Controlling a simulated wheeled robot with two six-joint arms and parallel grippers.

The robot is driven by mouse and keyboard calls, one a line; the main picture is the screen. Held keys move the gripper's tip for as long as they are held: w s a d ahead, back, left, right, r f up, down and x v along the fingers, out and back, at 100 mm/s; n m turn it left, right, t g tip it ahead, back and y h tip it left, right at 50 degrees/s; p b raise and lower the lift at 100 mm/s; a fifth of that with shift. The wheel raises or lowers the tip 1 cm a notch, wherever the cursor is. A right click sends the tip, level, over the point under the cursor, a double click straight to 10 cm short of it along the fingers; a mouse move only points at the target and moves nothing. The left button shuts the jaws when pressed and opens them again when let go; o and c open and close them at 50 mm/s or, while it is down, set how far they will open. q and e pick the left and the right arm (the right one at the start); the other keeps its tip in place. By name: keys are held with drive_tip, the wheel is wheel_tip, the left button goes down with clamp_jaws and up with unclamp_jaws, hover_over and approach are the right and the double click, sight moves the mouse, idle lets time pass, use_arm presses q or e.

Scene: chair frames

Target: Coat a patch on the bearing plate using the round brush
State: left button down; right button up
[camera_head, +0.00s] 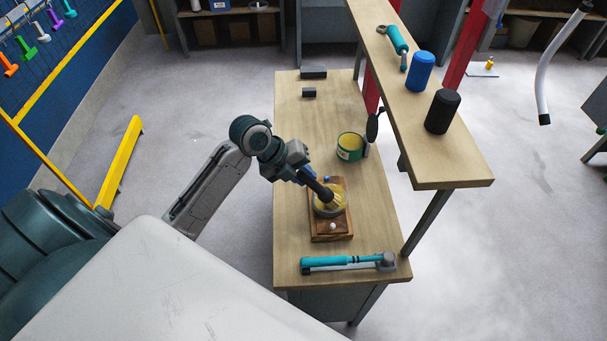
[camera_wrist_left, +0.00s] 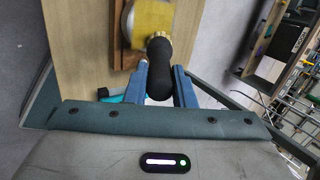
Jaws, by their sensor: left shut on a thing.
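My left gripper (camera_head: 306,177) is shut on the dark handle of the round brush (camera_head: 319,189). In the left wrist view the black handle (camera_wrist_left: 159,68) sits between the two blue fingers (camera_wrist_left: 161,88). The brush's yellow bristles point down onto a round grey plate (camera_head: 319,211) on a brown wooden block (camera_head: 345,231), seemingly the bearing plate. The bristles hide much of its face, so I cannot tell how much is coated. A green can (camera_head: 347,155) with yellow contents stands behind the block. My right gripper is not in view.
A teal-handled tool (camera_head: 340,262) lies along the front edge of the wooden bench (camera_head: 291,200). Two dark blocks (camera_head: 313,73) lie at its back. A raised shelf (camera_head: 455,172) on the right bears a blue cylinder (camera_head: 420,72), a black cylinder (camera_head: 442,111) and another teal tool (camera_head: 398,40).

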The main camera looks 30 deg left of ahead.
sight(319, 184)
use_arm(q)
drive_tip(key=shift+d, duration=0.1)
idle(0.3)
drive_tip(key=shift+w+d, duration=0.45)
drive_tip(key=shift+d, duration=0.15)
drive_tip(key=shift+w+d, duration=0.1)
drive_tip(key=shift+d, duration=0.05)
drive_tip(key=shift+b, duration=0.3)
drive_tip(key=shift+w+d, duration=0.6)
drive_tip(key=shift+d, duration=0.25)
